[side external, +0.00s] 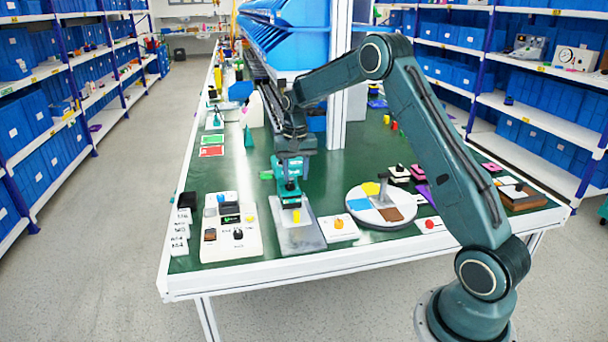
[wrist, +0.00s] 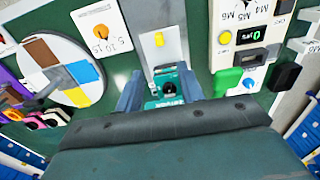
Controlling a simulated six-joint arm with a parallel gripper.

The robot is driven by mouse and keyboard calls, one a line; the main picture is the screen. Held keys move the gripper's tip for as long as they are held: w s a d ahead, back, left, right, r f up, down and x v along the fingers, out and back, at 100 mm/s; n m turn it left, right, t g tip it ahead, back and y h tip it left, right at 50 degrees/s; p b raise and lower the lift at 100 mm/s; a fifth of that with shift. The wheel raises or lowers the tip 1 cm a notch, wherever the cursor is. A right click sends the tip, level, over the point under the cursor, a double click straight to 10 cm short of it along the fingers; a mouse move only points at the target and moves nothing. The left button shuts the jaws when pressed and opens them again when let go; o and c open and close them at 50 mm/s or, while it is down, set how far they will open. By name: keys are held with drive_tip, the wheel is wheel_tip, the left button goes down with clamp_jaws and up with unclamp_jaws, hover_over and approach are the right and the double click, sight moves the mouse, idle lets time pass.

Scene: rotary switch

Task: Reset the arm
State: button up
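My gripper (side external: 289,200) hangs pointing down above a grey plate (side external: 305,238) near the table's front edge. In the wrist view its two blue-grey fingers (wrist: 158,78) are spread apart, with a bright teal body showing between them and nothing seen held. A white card (side external: 340,232) with an orange rotary knob (side external: 338,224) lies just right of the grey plate. In the wrist view the knob (wrist: 101,31) is clear of the fingers, with numbers printed beside it. A small yellow piece (wrist: 159,39) is on the grey plate, apart from the fingers.
A white control panel (side external: 232,246) with a display and knobs lies left of the grey plate. A round disc (side external: 352,192) with coloured sectors is to the right. A white post (side external: 337,120) stands behind. Green table surface (side external: 185,262) is bare at the front left.

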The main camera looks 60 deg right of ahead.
drive_tip(key=s+a+r+n+t, duration=0.1)
drive_tip(key=s+a+r+n, duration=0.1)
drive_tip(key=s+a+r, duration=0.5)
drive_tip(key=s+a+r+n+t, duration=0.2)
drive_tip(key=s+a+r, duration=0.35)
drive_tip(key=r, duration=0.35)
drive_tip(key=s+a+n+t, duration=0.1)
drive_tip(key=s+a, duration=0.3)
drive_tip(key=s, duration=0.5)
drive_tip(key=s+a+n+t, duration=0.1)
drive_tip(key=s+a+n, duration=0.3)
drive_tip(key=s, duration=0.6)
drive_tip(key=shift+s+a+r+t, duration=0.3)
drive_tip(key=shift+a+r, duration=0.1)
drive_tip(key=shift+a, duration=0.1)
